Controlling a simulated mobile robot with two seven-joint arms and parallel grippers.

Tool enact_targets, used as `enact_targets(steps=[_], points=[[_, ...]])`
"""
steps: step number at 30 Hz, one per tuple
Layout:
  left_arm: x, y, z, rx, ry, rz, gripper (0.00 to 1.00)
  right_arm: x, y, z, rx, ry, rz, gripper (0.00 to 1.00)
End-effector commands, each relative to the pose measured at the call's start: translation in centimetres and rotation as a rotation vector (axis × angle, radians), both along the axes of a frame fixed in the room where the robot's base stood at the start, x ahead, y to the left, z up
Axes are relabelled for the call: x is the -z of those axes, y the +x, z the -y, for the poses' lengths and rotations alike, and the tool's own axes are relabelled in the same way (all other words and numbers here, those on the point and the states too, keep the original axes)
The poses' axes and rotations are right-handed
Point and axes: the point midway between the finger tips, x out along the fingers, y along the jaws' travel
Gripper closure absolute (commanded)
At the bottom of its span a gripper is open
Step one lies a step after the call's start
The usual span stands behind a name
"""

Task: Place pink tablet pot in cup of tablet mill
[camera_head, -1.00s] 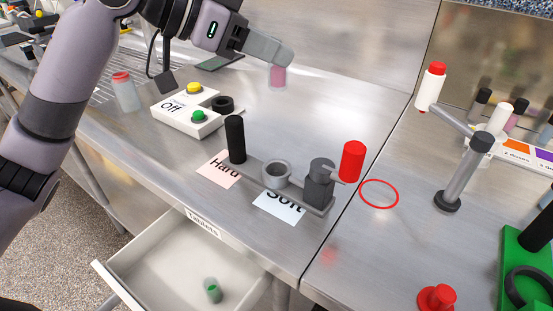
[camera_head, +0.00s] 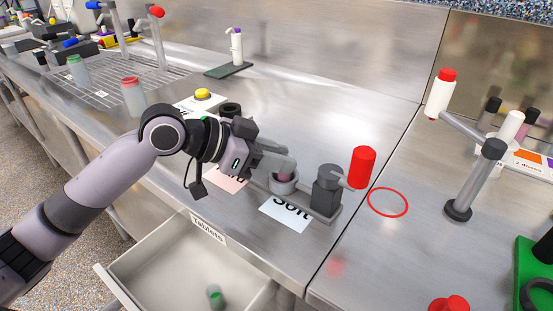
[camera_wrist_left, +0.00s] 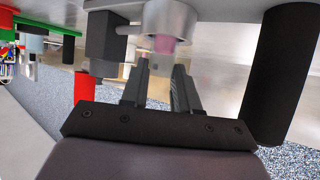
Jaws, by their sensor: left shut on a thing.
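The post (camera_wrist_left: 283,75) and cup (camera_wrist_left: 180,18) show in the wrist view. My left gripper (camera_head: 286,172) is right over the cup, shut on the small pink pot (camera_wrist_left: 164,44). The pot overlaps the cup's edge in the wrist view; I cannot tell how far it is inside. My right gripper is not in view.
"Hard" and "Soft" (camera_head: 287,214) cards lie beside the mill. An open drawer (camera_head: 165,270) below holds a green pot (camera_head: 215,297). A button box with a yellow button (camera_head: 203,94) stands behind my arm. A red ring (camera_head: 388,202) marks the right bench.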

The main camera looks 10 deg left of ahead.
Motion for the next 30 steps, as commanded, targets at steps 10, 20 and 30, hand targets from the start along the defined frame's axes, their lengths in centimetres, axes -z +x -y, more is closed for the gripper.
enact_targets(steps=[10,20,30], points=[[0.7,0.0,0.0,0.000,0.000,0.002,1.00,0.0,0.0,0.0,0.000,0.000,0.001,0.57],[0.9,0.0,0.0,0.000,0.000,0.002,0.45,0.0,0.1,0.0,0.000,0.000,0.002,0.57],[-0.3,-0.9,-1.6,-0.003,0.002,0.003,0.45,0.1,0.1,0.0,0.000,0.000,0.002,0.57]])
